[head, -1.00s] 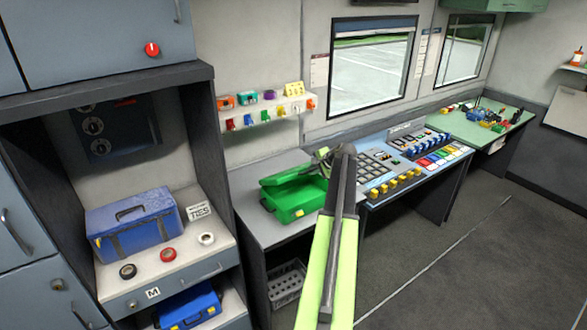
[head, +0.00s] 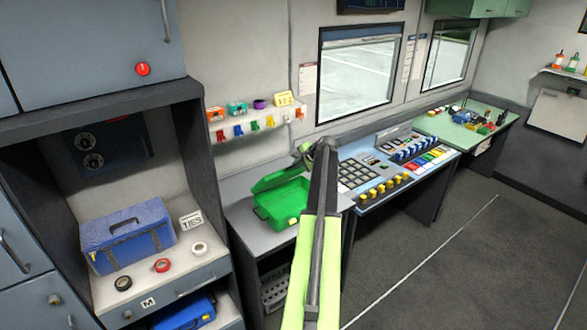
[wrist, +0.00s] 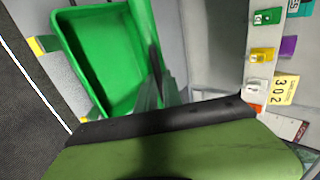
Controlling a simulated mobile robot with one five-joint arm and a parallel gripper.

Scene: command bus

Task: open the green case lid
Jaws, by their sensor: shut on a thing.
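The green case (head: 282,212) stands on the grey desk, and its lid (head: 276,180) is tilted up, partly open. In the wrist view I look into the empty green case body (wrist: 100,60), with the lid (wrist: 172,40) seen nearly edge-on at its right. My gripper (head: 303,150) is at the lid's raised edge in the head view, partly hidden by my arm. It also shows in the wrist view (wrist: 160,92), shut on the lid. The exact contact is hard to see.
A button console (head: 385,170) adjoins the desk on the right. A wall rack with coloured tags (head: 250,122) hangs behind the case. A blue bag (head: 128,235) sits in the cabinet at left. The floor at right is clear.

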